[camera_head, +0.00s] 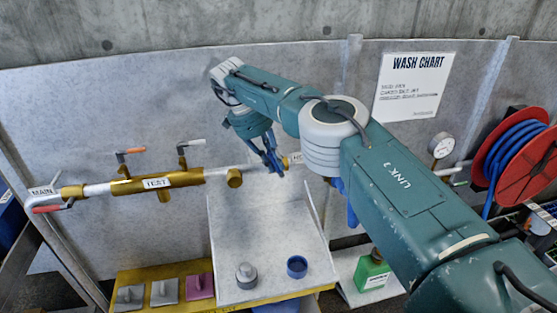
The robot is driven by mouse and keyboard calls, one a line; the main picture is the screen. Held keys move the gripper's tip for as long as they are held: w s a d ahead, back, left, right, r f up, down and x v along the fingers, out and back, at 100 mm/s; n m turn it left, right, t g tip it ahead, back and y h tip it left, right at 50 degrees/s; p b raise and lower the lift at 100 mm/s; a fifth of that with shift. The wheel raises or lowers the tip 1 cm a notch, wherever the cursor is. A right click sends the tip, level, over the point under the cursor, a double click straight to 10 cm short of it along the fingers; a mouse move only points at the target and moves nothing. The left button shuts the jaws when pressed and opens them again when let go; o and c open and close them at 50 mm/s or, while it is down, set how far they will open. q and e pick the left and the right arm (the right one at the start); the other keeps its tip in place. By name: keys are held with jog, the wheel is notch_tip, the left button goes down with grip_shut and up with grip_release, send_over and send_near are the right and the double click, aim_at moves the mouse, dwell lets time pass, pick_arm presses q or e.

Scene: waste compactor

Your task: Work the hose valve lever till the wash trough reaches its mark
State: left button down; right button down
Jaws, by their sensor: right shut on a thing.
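My right gripper (272,160) has blue fingers and is at the right end of the pipe, beside a partly hidden label starting with "H" (295,158). It is shut on what seems to be the hose valve lever, which the fingers and arm hide. The brass pipe with the "TEST" label (157,183) runs left from there along the wall. A pale, tray-like trough (235,215) stands below the gripper, with a grey knobbed piece (246,275) and a blue ring (297,266) at its front. I cannot make out a water level or mark. My left gripper is not in view.
An orange-tipped lever (130,151), a white-tipped lever (192,143) and the red-handled MAIN valve (47,209) sit along the pipe. A yellow rack (150,275), a green bottle (371,271), a gauge (442,145) and a red hose reel (525,170) stand around.

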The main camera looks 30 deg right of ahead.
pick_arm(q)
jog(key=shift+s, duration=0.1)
pick_arm(e)
jog(key=shift+w+a+h, duration=0.1)
jog(key=shift+a+h, duration=0.1)
jog(key=shift+h, duration=0.4)
jog(key=c, duration=1.7)
grip_release()
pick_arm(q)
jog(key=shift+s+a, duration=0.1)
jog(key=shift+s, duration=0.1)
pick_arm(e)
jog(key=shift+f, duration=0.1)
jog(key=shift+d, duration=0.1)
